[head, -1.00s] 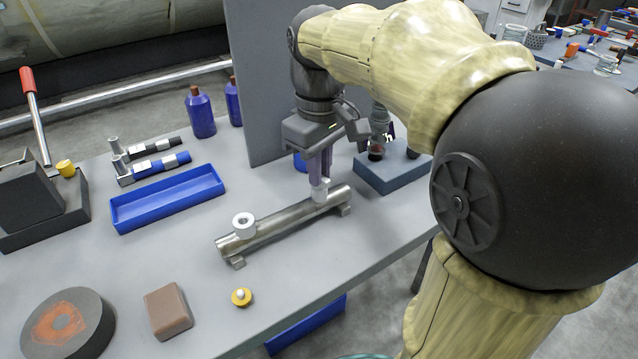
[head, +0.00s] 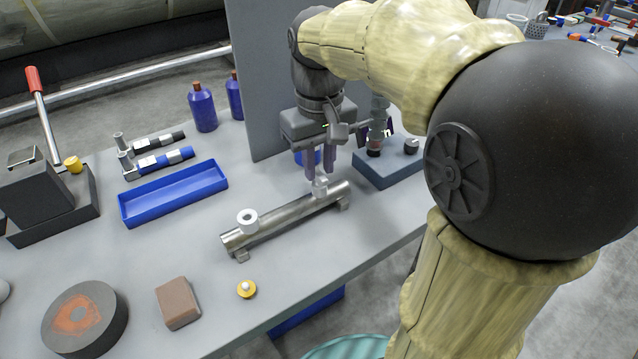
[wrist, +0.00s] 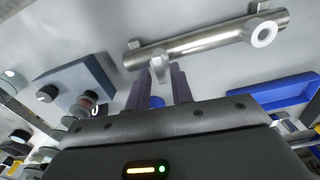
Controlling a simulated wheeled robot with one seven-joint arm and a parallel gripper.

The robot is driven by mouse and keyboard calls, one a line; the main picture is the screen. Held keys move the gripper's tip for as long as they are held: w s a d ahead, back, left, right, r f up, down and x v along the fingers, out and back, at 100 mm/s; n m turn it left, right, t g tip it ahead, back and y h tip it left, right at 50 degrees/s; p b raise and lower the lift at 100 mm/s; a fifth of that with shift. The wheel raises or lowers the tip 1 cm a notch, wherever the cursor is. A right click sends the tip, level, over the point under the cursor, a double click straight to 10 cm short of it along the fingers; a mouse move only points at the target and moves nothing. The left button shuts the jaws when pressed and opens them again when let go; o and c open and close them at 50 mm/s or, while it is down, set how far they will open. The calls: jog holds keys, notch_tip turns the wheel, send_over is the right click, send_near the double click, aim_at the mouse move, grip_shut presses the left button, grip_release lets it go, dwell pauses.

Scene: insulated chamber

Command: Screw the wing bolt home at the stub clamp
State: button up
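A grey metal tube (head: 285,218) lies on the bench on two small feet. A pale upright stub (head: 248,218) with a round hole stands near its left end. A pale fitting (head: 320,187) stands near its right end; I take it for the clamp with the wing bolt, but the bolt's wings and thread are too small to make out. My gripper (head: 312,170) points down just above and behind this fitting. In the wrist view its two fingers (wrist: 161,82) are apart with a gap between them, and the fitting (wrist: 158,66) shows by their tips, seemingly not gripped.
A blue tray (head: 175,194) lies left of the tube. A grey-blue block (head: 388,170) with fittings stands to the right, near my gripper. An upright grey panel (head: 265,90) stands behind.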

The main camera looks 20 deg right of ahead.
aim_at(320, 173)
jog(key=shift+r+p, duration=1.85)
jog(key=shift+r, duration=0.3)
jog(key=shift+f, duration=0.1)
